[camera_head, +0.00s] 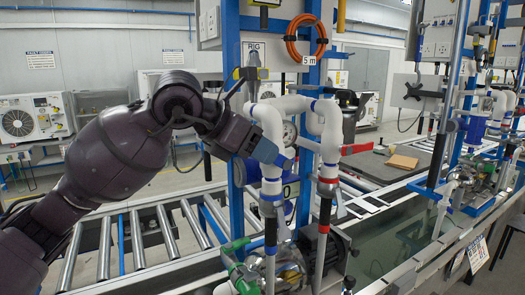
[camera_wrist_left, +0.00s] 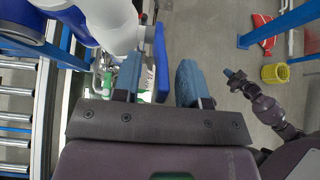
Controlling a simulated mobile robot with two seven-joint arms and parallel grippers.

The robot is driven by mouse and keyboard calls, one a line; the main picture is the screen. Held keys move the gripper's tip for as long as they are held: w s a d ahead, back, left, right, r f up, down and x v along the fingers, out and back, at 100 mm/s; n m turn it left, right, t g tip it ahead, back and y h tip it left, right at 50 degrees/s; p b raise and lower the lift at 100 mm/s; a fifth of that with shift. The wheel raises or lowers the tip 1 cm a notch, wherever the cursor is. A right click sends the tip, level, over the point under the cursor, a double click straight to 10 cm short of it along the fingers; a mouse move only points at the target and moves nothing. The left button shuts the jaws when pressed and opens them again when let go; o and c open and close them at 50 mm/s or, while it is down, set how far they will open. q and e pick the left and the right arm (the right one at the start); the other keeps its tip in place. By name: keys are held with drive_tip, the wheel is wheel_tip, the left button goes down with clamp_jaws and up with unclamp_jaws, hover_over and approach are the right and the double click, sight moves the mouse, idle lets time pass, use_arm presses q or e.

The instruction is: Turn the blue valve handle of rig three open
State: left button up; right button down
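My left gripper (camera_head: 274,156) is at the white pipes of the near rig in the head view. Its two blue fingers stand apart in the left wrist view (camera_wrist_left: 159,82). In the head view the handle is hard to tell from the blue fingers.
White pipes (camera_head: 328,125) and a blue post (camera_head: 232,100) stand close around the left gripper. A roller conveyor (camera_head: 140,240) runs below. An orange hose coil (camera_head: 306,39) hangs above. A yellow bin (camera_wrist_left: 275,73) is on the floor.

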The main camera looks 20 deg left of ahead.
use_arm(q)
drive_tip(key=b+v, duration=0.1)
drive_tip(key=v, duration=0.9)
drive_tip(key=shift+c, duration=0.2)
